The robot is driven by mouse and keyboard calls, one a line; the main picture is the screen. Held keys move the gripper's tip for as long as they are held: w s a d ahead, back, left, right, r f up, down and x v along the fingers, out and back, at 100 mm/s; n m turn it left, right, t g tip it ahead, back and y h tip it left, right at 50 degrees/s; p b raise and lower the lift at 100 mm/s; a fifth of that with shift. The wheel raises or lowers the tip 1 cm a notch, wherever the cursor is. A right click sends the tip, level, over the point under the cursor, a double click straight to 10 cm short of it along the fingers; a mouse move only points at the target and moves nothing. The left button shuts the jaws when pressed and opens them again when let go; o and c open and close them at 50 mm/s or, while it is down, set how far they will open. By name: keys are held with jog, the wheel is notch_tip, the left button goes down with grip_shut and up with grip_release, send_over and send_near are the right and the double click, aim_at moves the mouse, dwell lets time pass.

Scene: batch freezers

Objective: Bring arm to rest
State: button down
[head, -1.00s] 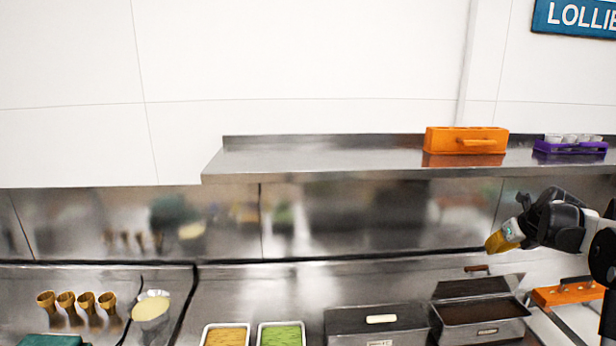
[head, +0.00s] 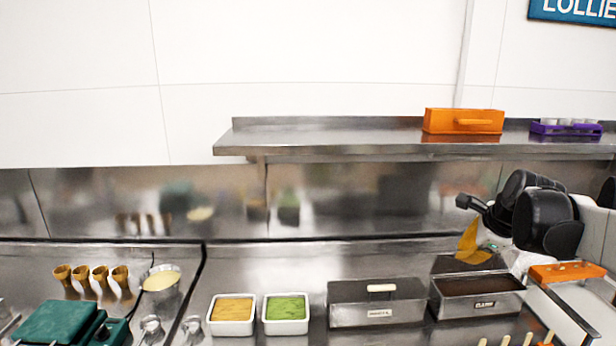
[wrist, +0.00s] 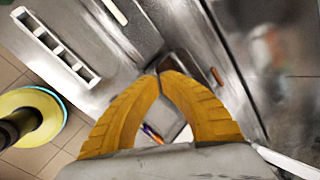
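My gripper (head: 472,247) is at the right in the head view, its yellow fingers above the counter close to an open metal bin with dark contents (head: 478,285). In the wrist view my gripper (wrist: 163,72) shows two ribbed yellow fingers arched inward, tips almost together. It looks shut, with nothing held between the tips. The black wrist and part of my arm reach in from the right edge. Most of my arm is out of view.
A metal shelf (head: 330,142) holds an orange box (head: 463,121) and a purple cup holder (head: 566,130). An orange tray (head: 567,272) lies right.

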jog(key=s+a+f+n+b, duration=0.2)
jog(key=s+a+f+n, duration=0.3)
jog(key=s+n, duration=0.2)
jog(key=s+a+f+n+b, duration=0.3)
jog(key=s+a+f+n, duration=0.2)
jog(key=s+n, duration=0.3)
jog(key=s+a+f+n+b, duration=0.3)
jog(key=s+a+f+n, duration=0.2)
jog(key=s, duration=0.6)
jog(key=a+n, duration=0.2)
jog(key=n, duration=0.1)
jog(key=shift+s+f, duration=0.25)
jog(key=shift+f, duration=0.05)
